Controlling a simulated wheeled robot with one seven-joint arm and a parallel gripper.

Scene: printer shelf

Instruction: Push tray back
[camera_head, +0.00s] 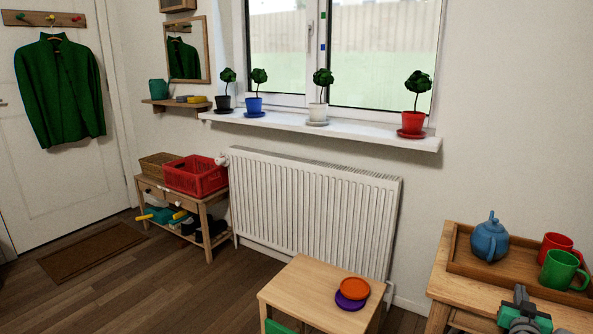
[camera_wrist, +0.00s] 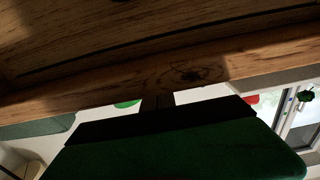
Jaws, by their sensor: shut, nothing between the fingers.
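The wooden tray (camera_head: 464,262) sits on a wooden table (camera_head: 443,283) at the right of the head view. It holds a blue teapot (camera_head: 490,240), a red mug (camera_head: 556,243) and a green mug (camera_head: 562,270). My gripper (camera_head: 520,293) is at the tray's near side, partly cut by the lower part of the picture. In the wrist view my gripper's fingers (camera_wrist: 157,101) are dark, shut and empty, and meet a wooden edge (camera_wrist: 60,98) in the picture. I cannot tell whether they touch it.
A radiator (camera_head: 310,205) and a windowsill (camera_head: 350,133) with several potted plants are behind. Wall rises behind the tray.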

